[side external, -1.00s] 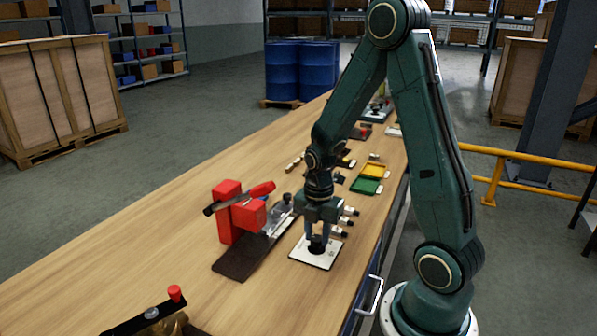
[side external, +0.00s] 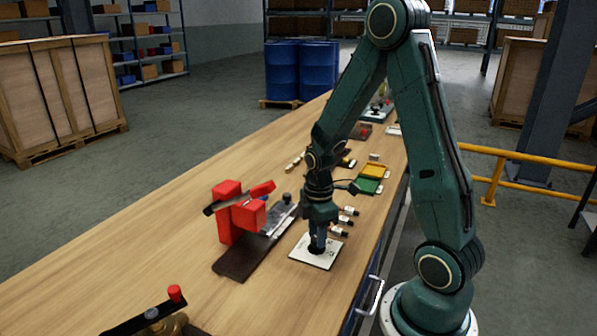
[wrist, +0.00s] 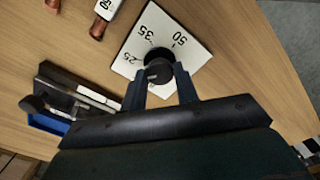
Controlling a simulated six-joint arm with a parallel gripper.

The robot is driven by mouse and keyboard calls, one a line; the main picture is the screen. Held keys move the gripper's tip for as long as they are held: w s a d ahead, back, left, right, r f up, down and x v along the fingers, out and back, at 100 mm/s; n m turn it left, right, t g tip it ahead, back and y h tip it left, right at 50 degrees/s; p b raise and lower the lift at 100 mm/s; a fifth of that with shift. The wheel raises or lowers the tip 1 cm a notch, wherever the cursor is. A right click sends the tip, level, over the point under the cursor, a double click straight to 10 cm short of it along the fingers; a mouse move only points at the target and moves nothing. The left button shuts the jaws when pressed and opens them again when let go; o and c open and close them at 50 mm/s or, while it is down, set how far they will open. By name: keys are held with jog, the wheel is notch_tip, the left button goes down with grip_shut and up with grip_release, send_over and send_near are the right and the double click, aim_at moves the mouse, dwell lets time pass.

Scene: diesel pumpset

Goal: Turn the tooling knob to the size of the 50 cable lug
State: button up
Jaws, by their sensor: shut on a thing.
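The tooling knob (wrist: 158,66) is a black round knob on a white square plate (wrist: 138,43) marked 25, 35 and 50 in the wrist view. The plate (side external: 309,259) lies on the bench in the side view. My gripper (wrist: 160,77) points down with its fingers on either side of the knob, shut on it. Which mark the knob points to cannot be made out. Cable lugs (side external: 347,211) lie just behind the plate. Copper-ended lugs (wrist: 101,22) also show in the wrist view, their labels too small to read surely.
Yellow and green trays (side external: 369,186) lie farther along the bench. Another red-knobbed fixture (side external: 174,294) is at the front. The bench's left side is clear.

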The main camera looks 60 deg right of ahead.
jog(key=m, duration=0.4)
jog(key=shift+m, duration=0.3)
jog(key=m, duration=0.3)
jog(key=shift+m, duration=0.3)
jog(key=m, duration=1.3)
jog(key=shift+m, duration=0.3)
jog(key=m, duration=0.6)
jog(key=o, duration=1)
